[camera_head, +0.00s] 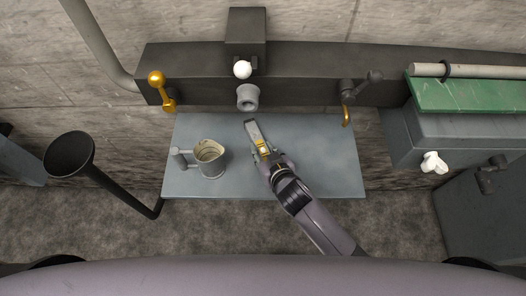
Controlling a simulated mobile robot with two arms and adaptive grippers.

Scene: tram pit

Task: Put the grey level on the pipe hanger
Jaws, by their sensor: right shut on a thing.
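The grey level (252,131) is in my right gripper (265,153), and its far end points up and left. A yellow patch shows on it near the fingers. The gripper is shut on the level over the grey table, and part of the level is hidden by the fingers. I cannot tell for sure which thing is the pipe hanger. A short grey ring-like pipe end (247,97) sticks out of the dark wall beam, just beyond the level's far end and apart from it. My left gripper is not in view.
A grey jug (210,157) stands on the left of the grey table (320,160). The dark beam (300,60) carries brass and dark handles. A green board (465,94) with a pipe (485,71) lies at the right. A black funnel (69,154) stands at the left.

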